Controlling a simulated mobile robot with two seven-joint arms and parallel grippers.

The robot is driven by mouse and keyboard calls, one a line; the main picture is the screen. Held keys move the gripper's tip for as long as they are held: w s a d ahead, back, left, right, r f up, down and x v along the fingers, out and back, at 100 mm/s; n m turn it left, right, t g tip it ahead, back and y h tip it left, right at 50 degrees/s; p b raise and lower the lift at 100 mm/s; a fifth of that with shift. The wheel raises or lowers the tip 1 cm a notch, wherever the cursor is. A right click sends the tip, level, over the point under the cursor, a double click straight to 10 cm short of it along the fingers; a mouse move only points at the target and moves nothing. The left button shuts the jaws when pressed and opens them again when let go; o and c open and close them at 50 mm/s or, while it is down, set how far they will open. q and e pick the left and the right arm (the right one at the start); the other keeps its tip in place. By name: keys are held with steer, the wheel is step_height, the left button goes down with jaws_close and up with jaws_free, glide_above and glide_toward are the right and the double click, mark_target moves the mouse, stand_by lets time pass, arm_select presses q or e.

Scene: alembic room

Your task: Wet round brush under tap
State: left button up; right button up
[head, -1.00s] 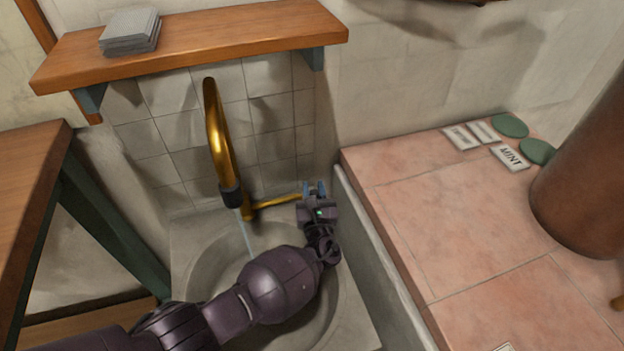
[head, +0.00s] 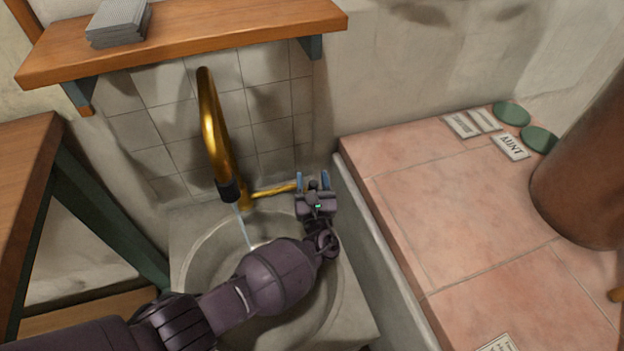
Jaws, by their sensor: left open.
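The brass tap (head: 214,135) stands at the back of the stone sink (head: 205,245). A thin stream of water (head: 243,228) runs from its dark spout into the basin. A brass lever (head: 272,191) sticks out to the right from the tap's base. My left gripper (head: 313,181) is open and empty at the right end of the lever, with its blue-tipped fingers apart. I cannot tell whether a finger touches the lever. My left arm crosses over the basin. The round brush and my right gripper are not in view.
A wooden shelf (head: 200,35) with a stack of grey tiles (head: 119,22) hangs above the tap. A pink tiled counter (head: 450,210) on the right holds labels, including a mint card (head: 510,146), green discs (head: 511,113) and a brown column (head: 590,180). A wooden table (head: 25,165) stands left.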

arm_select(q)
steer(key=a+p+v, duration=0.1)
steer(key=v, duration=0.6)
steer(key=shift+s+d, duration=0.2)
steer(key=shift+d, duration=0.25)
